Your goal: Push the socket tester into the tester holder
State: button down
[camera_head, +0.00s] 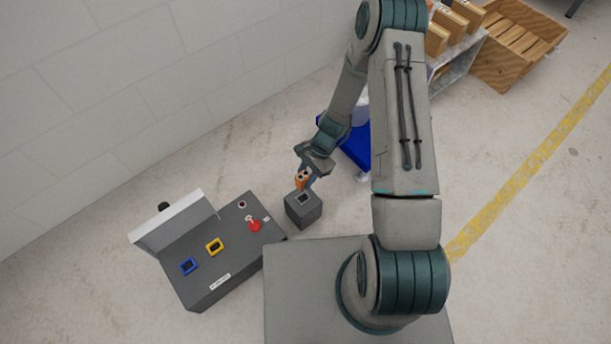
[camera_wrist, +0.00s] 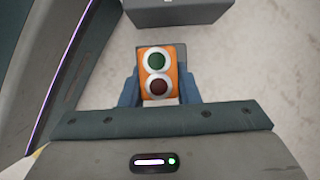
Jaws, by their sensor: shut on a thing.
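The socket tester (camera_wrist: 158,60) is a small orange block with a green and a dark red round light, each ringed in white. My gripper (camera_wrist: 159,88) is shut on it, with a blue finger on either side. In the head view the orange tester (camera_head: 302,182) points down, close to a small dark grey box with a dark slot in its top, which looks like the tester holder (camera_head: 304,214). From this angle I cannot tell whether they touch. A dark grey block, probably this box, shows at the wrist view's top edge (camera_wrist: 180,14), its slot out of sight.
A grey control console (camera_head: 225,268) with a blue-framed socket, a yellow-framed socket and a red knob (camera_head: 254,225) stands left of the box. A blue item (camera_head: 357,150) lies behind my gripper. A shelf with boxes and a wooden crate (camera_head: 515,45) stand at the back right.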

jog(key=shift+s+f, duration=0.2)
jog(key=shift+f, duration=0.05)
jog(key=shift+f+b, duration=2.35)
jog(key=shift+f, duration=0.65)
jog(key=shift+f+b, duration=0.75)
jog(key=shift+f, duration=0.35)
jog(key=c, duration=1)
grip_release()
jog(key=shift+r, duration=0.15)
jog(key=shift+r+p, duration=2.35)
jog(key=shift+r, duration=0.55)
